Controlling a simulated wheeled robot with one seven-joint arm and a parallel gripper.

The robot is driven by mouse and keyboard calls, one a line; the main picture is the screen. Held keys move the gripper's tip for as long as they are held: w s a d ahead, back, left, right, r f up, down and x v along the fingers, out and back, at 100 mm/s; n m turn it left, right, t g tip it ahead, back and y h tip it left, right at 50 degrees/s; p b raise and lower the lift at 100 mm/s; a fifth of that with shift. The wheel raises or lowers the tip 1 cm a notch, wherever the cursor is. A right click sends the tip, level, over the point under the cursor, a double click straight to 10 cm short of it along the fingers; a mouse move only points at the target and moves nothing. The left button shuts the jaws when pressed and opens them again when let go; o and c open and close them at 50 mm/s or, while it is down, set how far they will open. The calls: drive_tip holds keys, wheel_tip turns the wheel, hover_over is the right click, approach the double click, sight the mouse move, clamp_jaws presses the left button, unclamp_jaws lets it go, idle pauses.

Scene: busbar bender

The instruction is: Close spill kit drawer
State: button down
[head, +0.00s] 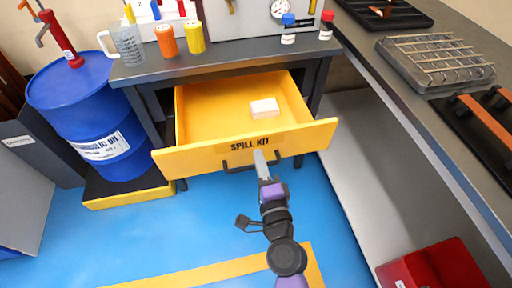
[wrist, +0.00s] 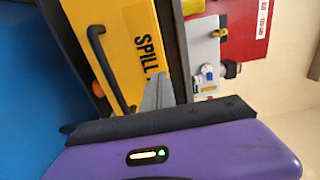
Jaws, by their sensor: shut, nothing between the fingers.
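The yellow spill kit drawer (head: 205,157) stands pulled out under the dark workbench in the head view. Its front carries a SPILL KIT label and a dark bar handle (head: 240,167). A small white block (head: 264,108) lies inside it. My gripper (head: 260,157) is shut and empty, with its tip at the drawer front, just right of the label's middle. I cannot tell whether it touches. In the wrist view the drawer front (wrist: 120,35) and handle (wrist: 100,65) appear turned sideways, beside the grey fingers (wrist: 157,92).
A blue oil drum (head: 75,95) stands left on a yellow-edged pallet. A grey counter (head: 420,110) with a wire rack (head: 440,55) runs along the right. A red box (head: 435,268) sits low at right. Bottles and a jug stand on the bench. The blue floor before the drawer is clear.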

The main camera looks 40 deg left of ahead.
sight(254, 140)
drive_tip(key=shift+x, duration=1.9)
drive_tip(key=shift+w, duration=0.15)
